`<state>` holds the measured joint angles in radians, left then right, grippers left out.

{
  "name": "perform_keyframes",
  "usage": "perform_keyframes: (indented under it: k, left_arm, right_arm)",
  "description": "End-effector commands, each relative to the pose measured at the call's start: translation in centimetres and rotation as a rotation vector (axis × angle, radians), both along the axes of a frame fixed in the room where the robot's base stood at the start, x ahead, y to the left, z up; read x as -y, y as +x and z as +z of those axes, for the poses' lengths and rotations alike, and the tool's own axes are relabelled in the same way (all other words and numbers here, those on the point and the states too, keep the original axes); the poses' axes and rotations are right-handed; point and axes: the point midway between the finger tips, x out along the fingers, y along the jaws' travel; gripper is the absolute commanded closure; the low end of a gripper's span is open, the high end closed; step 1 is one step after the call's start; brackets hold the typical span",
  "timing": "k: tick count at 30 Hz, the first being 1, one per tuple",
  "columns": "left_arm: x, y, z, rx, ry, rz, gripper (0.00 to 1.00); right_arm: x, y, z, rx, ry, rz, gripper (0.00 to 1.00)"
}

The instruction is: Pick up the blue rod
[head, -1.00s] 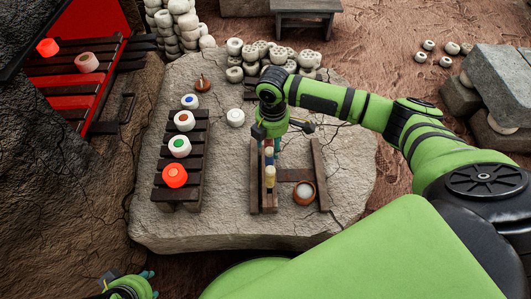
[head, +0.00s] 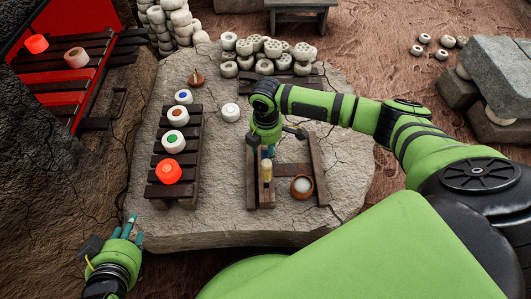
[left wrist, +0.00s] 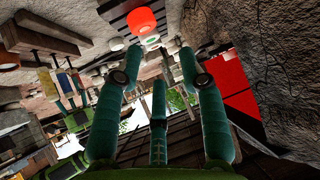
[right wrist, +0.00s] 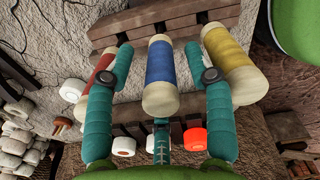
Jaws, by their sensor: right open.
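The blue rod (right wrist: 160,65) has pale ends and sits in the middle of a row in the right wrist view, between a red rod (right wrist: 104,66) and a yellow rod (right wrist: 228,58). My right gripper (right wrist: 162,75) is open, with fingers on both sides of the blue rod; I cannot tell whether they touch it. In the head view my right gripper (head: 267,150) is at the wooden rack (head: 252,185), hiding the blue rod; the yellow rod (head: 266,172) shows in front. My left gripper (head: 128,228) is open and empty by the slab's front left edge.
A slatted wooden stand (head: 190,155) left of the rack holds several white beads and a glowing orange one (head: 168,171).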

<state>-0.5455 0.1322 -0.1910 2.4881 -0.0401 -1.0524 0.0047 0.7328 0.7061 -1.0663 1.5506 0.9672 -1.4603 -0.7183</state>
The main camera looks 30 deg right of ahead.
Motion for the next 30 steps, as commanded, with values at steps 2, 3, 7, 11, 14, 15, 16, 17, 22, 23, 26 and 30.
perform_keyframes:
  k: [2,3,7,11,14,15,16,17,22,23,26,30]
  left_arm:
    - [0.0,0.0,0.0,0.000,0.000,0.000,0.60]
    - [0.0,0.0,0.0,-0.001,0.000,0.000,0.60]
    - [0.0,0.0,0.0,-0.002,0.000,0.000,0.60]
    - [0.0,0.0,0.0,-0.002,0.000,0.000,0.60]
    - [0.0,0.0,0.0,-0.002,0.000,0.000,0.60]
    - [0.0,0.0,0.0,-0.003,0.001,0.000,0.60]
    - [0.0,0.0,0.0,-0.003,0.001,0.000,0.60]
    - [0.0,0.0,0.0,-0.003,0.001,0.000,0.60]
    - [-0.1,-0.1,-0.1,-0.008,0.002,0.001,0.60]
    - [-0.1,-0.2,-0.1,-0.013,0.003,0.001,0.60]
    - [-0.4,-0.7,-0.6,-0.054,0.011,0.007,0.60]
    - [-1.1,-2.2,-1.8,-0.146,0.028,0.020,0.60]
  right_arm:
    - [0.0,0.0,0.0,0.000,0.000,0.000,0.46]
    - [0.0,0.0,0.0,0.000,0.000,0.000,0.46]
    - [0.0,0.0,0.0,0.000,0.000,0.000,0.90]
    - [0.0,0.0,0.0,-0.001,0.000,0.000,1.00]
    - [0.0,0.0,0.0,0.000,0.000,0.000,1.00]
    - [0.0,0.0,0.0,0.000,0.000,0.000,1.00]
    - [0.0,0.0,0.0,0.000,0.000,0.000,1.00]
    - [0.0,0.0,0.0,0.000,0.000,0.000,1.00]
    - [0.0,0.0,0.1,0.000,0.000,0.000,1.00]
    - [0.0,0.0,0.2,0.000,0.000,0.000,1.00]
    - [0.0,0.0,0.6,0.000,0.000,0.000,1.00]
    - [0.0,0.0,1.4,0.000,0.000,0.000,1.00]
